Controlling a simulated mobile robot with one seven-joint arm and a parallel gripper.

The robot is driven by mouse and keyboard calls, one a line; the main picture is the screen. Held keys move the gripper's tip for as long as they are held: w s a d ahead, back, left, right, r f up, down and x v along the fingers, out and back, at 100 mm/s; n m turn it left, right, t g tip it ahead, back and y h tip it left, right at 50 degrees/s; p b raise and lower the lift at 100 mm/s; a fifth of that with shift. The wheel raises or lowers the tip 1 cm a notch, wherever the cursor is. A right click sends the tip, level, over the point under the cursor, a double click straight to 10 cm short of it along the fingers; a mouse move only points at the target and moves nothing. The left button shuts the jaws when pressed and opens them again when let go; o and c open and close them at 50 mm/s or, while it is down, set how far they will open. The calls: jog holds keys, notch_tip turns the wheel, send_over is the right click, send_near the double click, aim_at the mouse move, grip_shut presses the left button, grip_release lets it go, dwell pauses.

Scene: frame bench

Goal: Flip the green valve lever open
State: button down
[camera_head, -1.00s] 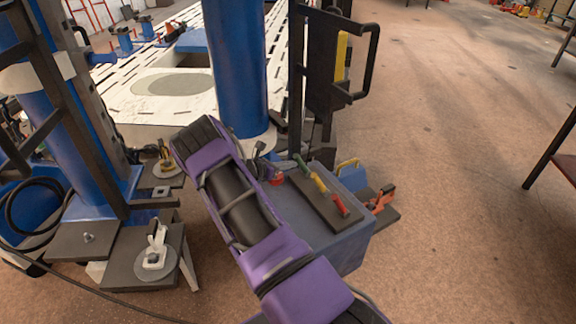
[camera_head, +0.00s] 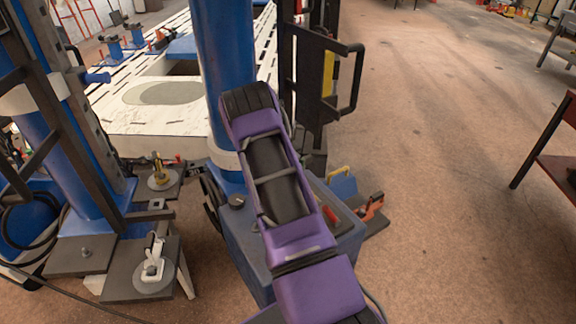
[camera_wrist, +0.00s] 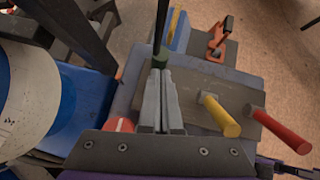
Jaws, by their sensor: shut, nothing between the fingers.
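In the wrist view, my gripper (camera_wrist: 160,80) is shut, its two grey fingers side by side with nothing between them. A small part of the green valve lever (camera_wrist: 160,60) shows just past the fingertips. The rest of it is hidden by the fingers, and I cannot tell whether they touch it. The yellow lever (camera_wrist: 219,115) and the red lever (camera_wrist: 283,130) stand to the right on the dark plate (camera_wrist: 192,86). In the head view, my purple arm hides the gripper and the green lever; part of the red lever (camera_head: 330,215) shows beside the arm.
The levers' plate sits on a blue-grey box (camera_head: 345,246). A red round part (camera_wrist: 120,125) is left of the fingers. An orange clamp (camera_head: 371,206) lies beyond the box. A blue column (camera_head: 222,70) stands close behind. Open floor (camera_head: 440,190) lies to the right.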

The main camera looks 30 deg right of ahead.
aim_at(304, 159)
jog(key=shift+d+b, duration=0.6)
jog(key=shift+d, duration=1.7)
jog(key=shift+s+d+r, duration=0.1)
jog(key=shift+d+r, duration=0.05)
jog(key=shift+d, duration=0.1)
jog(key=v, duration=0.1)
jog(key=p+v, duration=0.1)
jog(key=v, duration=0.1)
jog(key=a+v, duration=0.1)
jog(key=v, duration=0.1)
jog(key=shift+f, duration=0.45)
notch_tip(304, 159, up, 8)
jog(key=s+a, duration=0.1)
jog(key=a, duration=0.1)
jog(key=shift+a+r+p, duration=0.15)
jog(key=shift+a+p, duration=0.2)
jog(key=shift+p, duration=0.05)
